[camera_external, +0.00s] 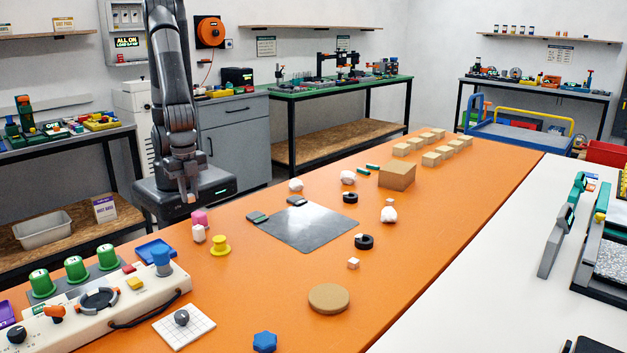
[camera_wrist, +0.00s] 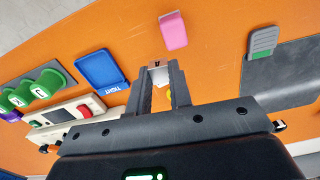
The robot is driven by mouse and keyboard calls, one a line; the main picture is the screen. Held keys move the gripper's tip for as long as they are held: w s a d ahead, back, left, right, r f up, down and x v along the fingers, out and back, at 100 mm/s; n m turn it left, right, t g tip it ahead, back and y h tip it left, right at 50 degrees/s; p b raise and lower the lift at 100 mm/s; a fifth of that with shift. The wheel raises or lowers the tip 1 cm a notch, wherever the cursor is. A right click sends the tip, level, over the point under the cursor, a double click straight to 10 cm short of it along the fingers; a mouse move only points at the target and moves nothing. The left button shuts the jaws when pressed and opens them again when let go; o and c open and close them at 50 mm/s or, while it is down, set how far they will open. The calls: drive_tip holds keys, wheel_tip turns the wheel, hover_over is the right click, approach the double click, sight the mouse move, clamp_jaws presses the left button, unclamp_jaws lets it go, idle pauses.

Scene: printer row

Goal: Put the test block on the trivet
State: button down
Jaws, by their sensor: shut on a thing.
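My gripper (camera_wrist: 158,68) is shut on a small whitish block with a dark mark, the test block (camera_wrist: 157,73), seen between the fingertips in the wrist view. In the external view my gripper (camera_external: 190,196) hangs at the left side of the orange table, above and behind the pink block; the held block shows there only as a tiny pale spot. The trivet appears to be the round tan disc (camera_external: 328,298) lying flat at the front middle of the table. Its top is bare. It is well to the right and nearer the camera than my gripper, and outside the wrist view.
A pink block (camera_external: 200,217), a white piece (camera_external: 199,234) and a yellow spool (camera_external: 220,246) stand near my gripper. A blue star knob (camera_external: 265,342) is by the disc.

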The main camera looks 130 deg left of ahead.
drive_tip(key=shift+s+d+r, duration=0.2)
drive_tip(key=shift+d+r, duration=0.15)
drive_tip(key=shift+d, duration=0.1)
drive_tip(key=w+d+r+n, duration=0.1)
drive_tip(key=w+d, duration=0.1)
drive_tip(key=w, duration=1.7)
drive_tip(key=w+d+r, duration=0.1)
drive_tip(key=w+d, duration=0.1)
drive_tip(key=w, duration=1.8)
hover_over(319, 289)
wheel_tip(319, 289, down, 6)
drive_tip(key=shift+d+f, duration=0.1)
drive_tip(key=shift+f, duration=2.15)
drive_tip(key=shift+f, duration=0.15)
drive_tip(key=c, duration=1.3)
unclamp_jaws()
